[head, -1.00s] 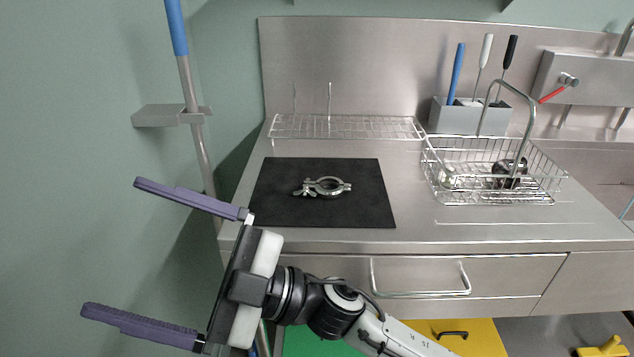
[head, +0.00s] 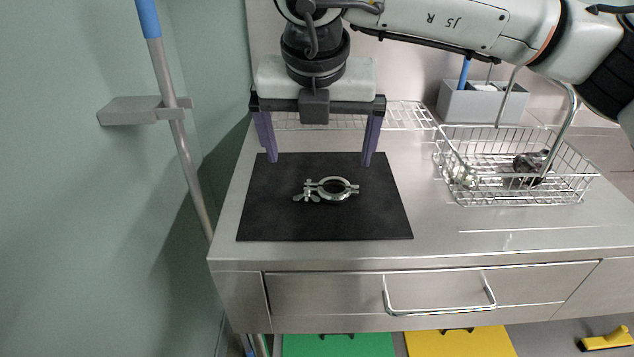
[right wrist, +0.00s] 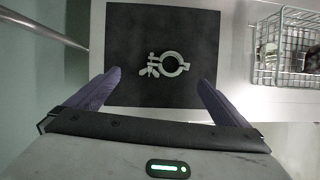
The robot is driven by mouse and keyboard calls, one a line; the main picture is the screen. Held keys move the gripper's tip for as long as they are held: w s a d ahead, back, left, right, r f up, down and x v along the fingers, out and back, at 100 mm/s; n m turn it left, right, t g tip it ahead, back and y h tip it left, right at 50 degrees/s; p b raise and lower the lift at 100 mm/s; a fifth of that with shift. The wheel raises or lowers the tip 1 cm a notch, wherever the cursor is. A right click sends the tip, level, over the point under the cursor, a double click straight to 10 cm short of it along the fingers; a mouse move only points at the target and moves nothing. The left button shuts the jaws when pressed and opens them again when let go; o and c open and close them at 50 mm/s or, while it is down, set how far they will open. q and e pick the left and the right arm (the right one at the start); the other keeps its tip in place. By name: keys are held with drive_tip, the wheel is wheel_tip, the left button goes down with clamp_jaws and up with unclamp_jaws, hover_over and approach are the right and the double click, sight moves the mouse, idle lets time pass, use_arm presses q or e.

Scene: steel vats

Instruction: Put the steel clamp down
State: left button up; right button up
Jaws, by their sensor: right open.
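The steel clamp (head: 328,189), a ring with a wing nut at its left side, lies on the black mat (head: 270,222) on the steel counter. My right gripper (head: 317,160) is open and empty above the mat, its purple fingers pointing down and spread wider than the clamp. In the right wrist view the clamp (right wrist: 166,65) lies ahead of and between the two fingers (right wrist: 158,78), apart from both. My left gripper is not in view.
A wire basket (head: 520,192) with a dark object inside stands right of the mat. A wire rack (head: 408,116) and a grey holder (head: 482,104) are behind. A pole with a blue grip (head: 181,150) stands at left. Bare counter (head: 425,215) lies right of the mat.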

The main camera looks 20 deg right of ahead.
sight(323, 186)
drive_tip(key=x, duration=0.3)
drive_tip(key=shift+w+d+f, duration=0.1)
drive_tip(key=shift+d+f, duration=0.05)
drive_tip(key=shift+d, duration=0.15)
drive_tip(key=shift+p+x, duration=0.6)
drive_tip(key=shift+x, duration=2.55)
drive_tip(key=c, duration=1.2)
drive_tip(key=shift+c, duration=0.7)
